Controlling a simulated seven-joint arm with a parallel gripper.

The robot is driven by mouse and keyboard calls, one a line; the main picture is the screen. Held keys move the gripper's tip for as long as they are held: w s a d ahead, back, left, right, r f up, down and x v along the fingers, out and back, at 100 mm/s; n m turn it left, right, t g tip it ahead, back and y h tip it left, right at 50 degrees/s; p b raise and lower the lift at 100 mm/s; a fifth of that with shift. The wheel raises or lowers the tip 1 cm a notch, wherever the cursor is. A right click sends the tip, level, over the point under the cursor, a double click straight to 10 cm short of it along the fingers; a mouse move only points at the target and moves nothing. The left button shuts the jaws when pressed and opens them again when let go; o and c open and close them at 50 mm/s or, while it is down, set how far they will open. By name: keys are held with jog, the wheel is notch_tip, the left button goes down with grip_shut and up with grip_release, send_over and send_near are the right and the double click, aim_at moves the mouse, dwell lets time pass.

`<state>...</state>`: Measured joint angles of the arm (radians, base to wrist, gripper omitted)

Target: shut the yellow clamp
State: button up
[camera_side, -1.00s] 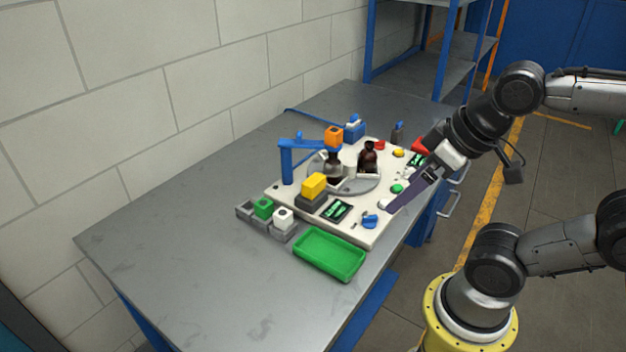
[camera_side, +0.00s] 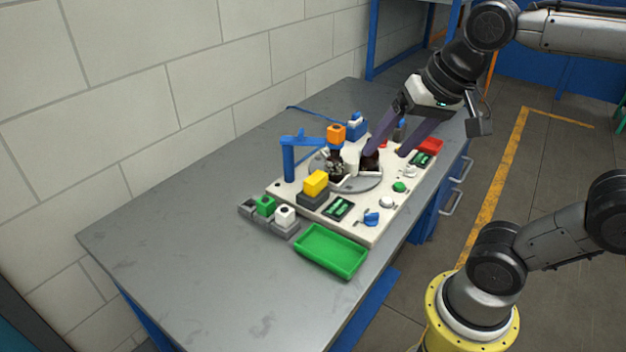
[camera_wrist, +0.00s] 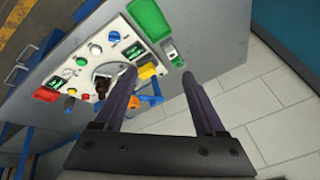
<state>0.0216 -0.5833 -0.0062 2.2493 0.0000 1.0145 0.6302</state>
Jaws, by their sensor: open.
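The yellow clamp (camera_side: 316,182) is a yellow block on a dark grey base at the near left part of the white board (camera_side: 366,232). In the wrist view the yellow block (camera_wrist: 147,71) shows just right of one finger. I cannot tell how far the clamp is closed. My gripper (camera_side: 387,151) is open and empty, with its dark fingers spread over the far side of the round plate. It is apart from the clamp, behind and to its right. The open fingers also show in the wrist view (camera_wrist: 158,75).
Dark bottles (camera_side: 336,172) stand on the round plate (camera_side: 365,186), partly hidden by a finger. A blue post with an arm (camera_side: 288,160) carries an orange block (camera_side: 336,133). A green tray (camera_side: 331,252) lies in front. The left of the table (camera_side: 180,240) is clear.

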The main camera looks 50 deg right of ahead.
jog(key=w+d+r+m+g, duration=0.1)
jog(key=w+d+r+m, duration=0.1)
jog(key=w+m, duration=0.45)
jog(key=m+g, duration=0.4)
send_over(313, 179)
notch_tip(313, 179, down, 14)
jog(key=r, duration=0.1)
notch_tip(313, 179, down, 14)
jog(key=shift+a+r, duration=0.1)
jog(key=shift+r, duration=0.05)
grip_shut()
